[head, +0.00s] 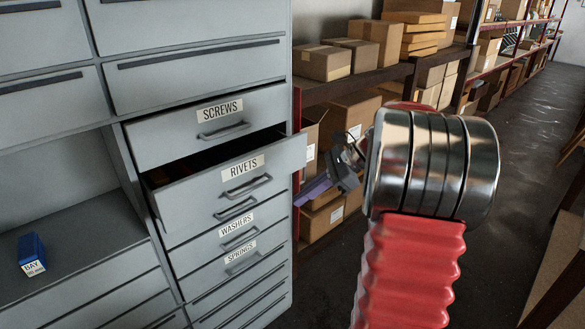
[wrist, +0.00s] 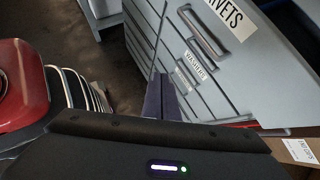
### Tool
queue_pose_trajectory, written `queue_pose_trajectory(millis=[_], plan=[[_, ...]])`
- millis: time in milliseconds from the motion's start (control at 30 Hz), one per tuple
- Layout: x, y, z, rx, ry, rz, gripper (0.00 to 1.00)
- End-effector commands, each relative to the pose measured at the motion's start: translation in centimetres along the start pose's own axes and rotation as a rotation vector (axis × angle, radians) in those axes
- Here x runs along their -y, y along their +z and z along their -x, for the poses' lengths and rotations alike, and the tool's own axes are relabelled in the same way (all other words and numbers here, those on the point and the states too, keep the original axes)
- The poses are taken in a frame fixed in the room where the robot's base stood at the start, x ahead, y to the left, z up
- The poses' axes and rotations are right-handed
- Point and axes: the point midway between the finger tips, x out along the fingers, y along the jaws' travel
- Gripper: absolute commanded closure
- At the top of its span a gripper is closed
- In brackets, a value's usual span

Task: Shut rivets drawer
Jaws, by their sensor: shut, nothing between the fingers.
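The rivets drawer (head: 225,188) stands pulled out of the grey cabinet, with its dark inside showing behind the front. Its front carries a RIVETS label and a bar handle (head: 247,187). In the wrist view the rivets drawer front (wrist: 245,70) is at the upper right, with part of its label cut off. My gripper (head: 303,198) is shut and empty, just right of the drawer front in the head view. In the wrist view its closed fingers (wrist: 160,97) point toward the cabinet below the drawer handle. I cannot tell whether they touch it.
The screws drawer (head: 205,127) above and the washers drawer (head: 235,232) below look closed. A blue box (head: 32,254) sits on the cabinet's shelf at left. Shelving with cardboard boxes (head: 376,42) stands behind my arm. Open floor (head: 520,110) lies to the right.

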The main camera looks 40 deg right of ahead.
Motion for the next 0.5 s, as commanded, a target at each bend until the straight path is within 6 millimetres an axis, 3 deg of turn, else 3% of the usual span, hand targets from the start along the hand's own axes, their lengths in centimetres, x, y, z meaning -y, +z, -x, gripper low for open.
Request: queue_pose_trajectory(millis=[233, 500], plan=[[0.1, -1.2, -0.3, 0.271, -0.177, -0.16, 1.0], [1.5, -2.7, 0.8, 0.506, -0.42, -0.312, 1.0]])
